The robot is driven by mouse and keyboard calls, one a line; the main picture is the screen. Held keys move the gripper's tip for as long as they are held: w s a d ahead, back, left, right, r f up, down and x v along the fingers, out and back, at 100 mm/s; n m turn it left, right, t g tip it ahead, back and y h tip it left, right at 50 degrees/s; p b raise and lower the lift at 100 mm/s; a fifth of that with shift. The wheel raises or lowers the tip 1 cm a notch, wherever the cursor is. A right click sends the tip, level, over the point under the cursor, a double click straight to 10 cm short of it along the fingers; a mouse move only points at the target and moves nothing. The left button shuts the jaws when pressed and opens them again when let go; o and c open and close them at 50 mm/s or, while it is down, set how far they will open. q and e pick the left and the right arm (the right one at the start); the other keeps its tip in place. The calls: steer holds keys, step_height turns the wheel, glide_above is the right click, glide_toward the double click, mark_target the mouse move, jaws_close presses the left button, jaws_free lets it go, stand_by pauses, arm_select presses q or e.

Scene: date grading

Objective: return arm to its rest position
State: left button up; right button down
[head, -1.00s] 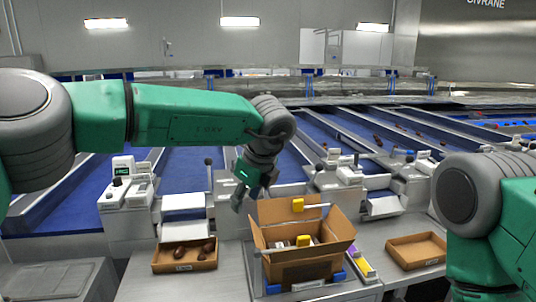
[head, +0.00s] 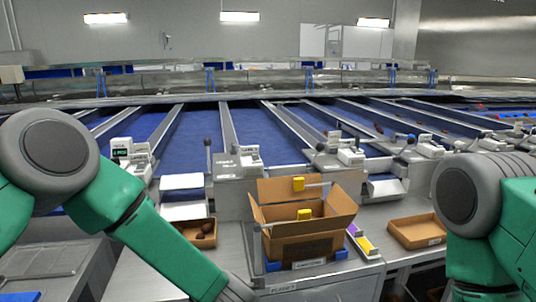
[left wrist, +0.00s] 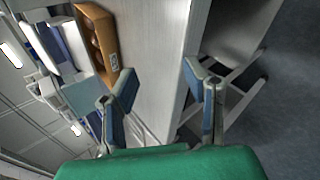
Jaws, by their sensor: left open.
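My left arm comes in from the left in the head view and slopes down to the bottom edge, where its gripper is out of the picture. In the left wrist view my left gripper (left wrist: 160,88) is open and empty, its two fingers wide apart beside the metal bench (left wrist: 168,45). My right arm stands at the right edge of the head view, and its gripper is not in view.
An open cardboard box (head: 300,250) stands on the bench. A shallow tray with dates (head: 208,243) is left of it, partly hidden by my left arm, and shows in the left wrist view (left wrist: 86,24). Another shallow tray (head: 420,243) is at right. Blue conveyor lanes (head: 195,140) run behind.

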arm_select(q)
steer(key=s+a+f+m+g+h+b, duration=0.2)
steer(key=s+a+f+m, duration=0.2)
steer(key=s+f+m, duration=0.5)
steer(key=s+a+f+m+g+h+b, duration=0.1)
steer(key=s+a+f+m+g+b, duration=0.1)
steer(key=s+a+f+m, duration=0.5)
steer(key=s+a+f+m+g+b, duration=0.1)
steer(key=s+m, duration=0.3)
steer(key=s, duration=0.6)
steer(key=s+a+f+m+g+b, duration=0.1)
steer(key=s+a+f+m+g, duration=0.2)
steer(key=s, duration=0.8)
steer(key=shift+a+m+g+h+b, duration=0.3)
steer(key=shift+a+m+b, duration=0.1)
steer(key=shift+m, duration=0.3)
arm_select(e)
step_height(320, 180, down, 8)
steer(key=shift+r, duration=0.15)
arm_select(q)
steer(key=shift+w+f, duration=0.1)
steer(key=shift+f, duration=0.05)
arm_select(e)
steer(key=shift+a, duration=0.1)
